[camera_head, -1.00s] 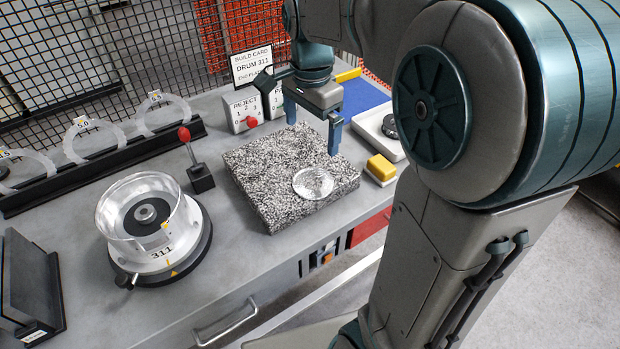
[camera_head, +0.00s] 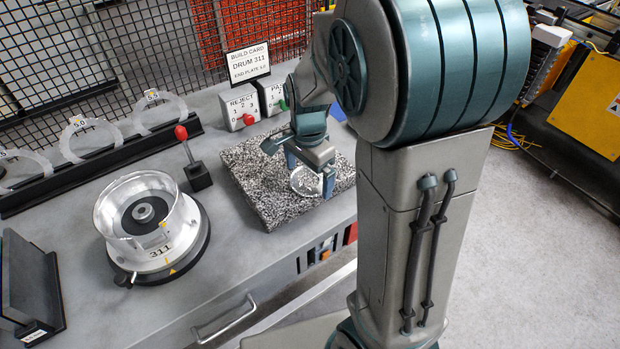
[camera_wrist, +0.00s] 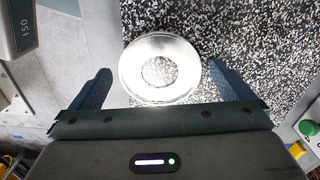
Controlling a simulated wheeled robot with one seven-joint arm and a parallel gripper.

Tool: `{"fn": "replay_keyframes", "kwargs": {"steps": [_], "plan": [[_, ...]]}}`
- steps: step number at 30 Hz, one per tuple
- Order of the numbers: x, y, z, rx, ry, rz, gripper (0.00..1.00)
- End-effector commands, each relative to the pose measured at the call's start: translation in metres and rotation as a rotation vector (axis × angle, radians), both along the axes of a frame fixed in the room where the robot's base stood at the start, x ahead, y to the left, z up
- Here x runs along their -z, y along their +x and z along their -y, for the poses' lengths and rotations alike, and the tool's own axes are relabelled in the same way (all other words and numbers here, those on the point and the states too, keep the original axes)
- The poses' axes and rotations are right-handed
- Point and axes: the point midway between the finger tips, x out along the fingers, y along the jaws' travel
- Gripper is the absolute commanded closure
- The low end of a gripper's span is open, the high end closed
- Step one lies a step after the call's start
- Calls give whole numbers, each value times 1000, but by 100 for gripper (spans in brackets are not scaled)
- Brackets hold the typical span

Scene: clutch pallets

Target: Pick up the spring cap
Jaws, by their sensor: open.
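The spring cap, seen as a shiny clear-silver round disc (camera_head: 305,181) with a raised centre ring, lies on the speckled granite block (camera_head: 262,205) near its right front. It also shows in the wrist view (camera_wrist: 160,47), where its ring shape and central opening are plain. My gripper (camera_head: 308,172) is open over the block. In the wrist view the two blue fingers (camera_wrist: 160,88) stand apart on the left and right of the disc's near edge, with a gap on each side. The head view hides part of the disc behind the gripper.
A drum marked 311 (camera_head: 160,255) sits on a round base at left. A red-knobbed lever (camera_head: 199,178) stands beside the block. Reject (camera_head: 240,107) and pass counters and a build card (camera_head: 249,65) stand behind. A black rack with clear rings (camera_head: 90,165) lies at the back left.

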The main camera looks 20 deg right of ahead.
Motion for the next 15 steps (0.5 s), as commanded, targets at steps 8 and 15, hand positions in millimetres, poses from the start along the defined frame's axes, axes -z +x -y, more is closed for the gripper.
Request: {"fn": "replay_keyframes", "kwargs": {"steps": [8,15], "plan": [[1,0,0,0,0,0,0],[3,0,0,0,0,0,0]]}}
